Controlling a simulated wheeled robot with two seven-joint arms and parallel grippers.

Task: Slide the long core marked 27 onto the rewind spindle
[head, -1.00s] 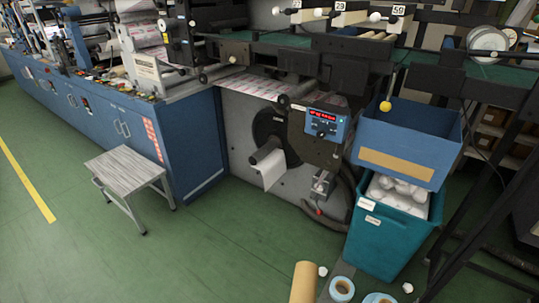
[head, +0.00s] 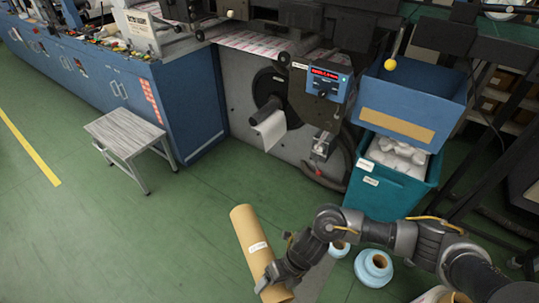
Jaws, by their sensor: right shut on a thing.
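A long tan cardboard core (head: 246,228) with a small white label is low in the middle of the head view, tilted with its upper end leaning left. The label's number is too small to read. My right gripper (head: 270,280) is shut on the core near its lower end. The rewind spindle (head: 263,112) is a dark shaft sticking out from a black round disc on the grey machine panel, with a white strip hanging beside it. The core is apart from the spindle, nearer to me and lower in the picture. My left gripper is out of view.
A control box with a red display (head: 329,82) hangs right of the spindle. A blue bin (head: 412,105) sits above a teal bin (head: 390,195) to the right. A grey step stool (head: 125,130) stands left. Blue rolls (head: 373,268) lie low right. Green floor (head: 190,220) is open at left.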

